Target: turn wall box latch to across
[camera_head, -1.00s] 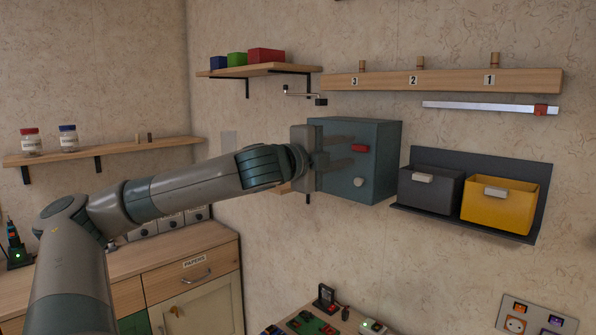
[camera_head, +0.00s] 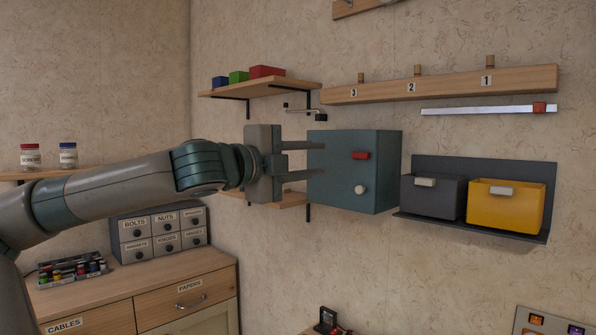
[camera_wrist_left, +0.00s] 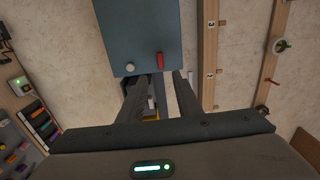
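The wall box (camera_head: 335,190) is a blue-grey box on the wall, its front closed. Its red latch (camera_head: 361,155) lies sideways, roughly level, above a round white knob (camera_head: 361,189). In the left wrist view, which is rolled, the red latch (camera_wrist_left: 159,60) runs parallel to the peg rail, beside the white knob (camera_wrist_left: 129,68). My left gripper (camera_head: 320,160) is open and empty, its two fingers one above the other, tips by the box's left side in the head view and apart from the latch. It also shows in the left wrist view (camera_wrist_left: 160,82). My right gripper is not in view.
A numbered peg rail (camera_head: 440,84) and a metal bar (camera_head: 480,110) are above and right of the box. A grey bin (camera_head: 433,200) and a yellow bin (camera_head: 505,208) sit to its right. A shelf (camera_head: 260,88) with small coloured boxes is at upper left.

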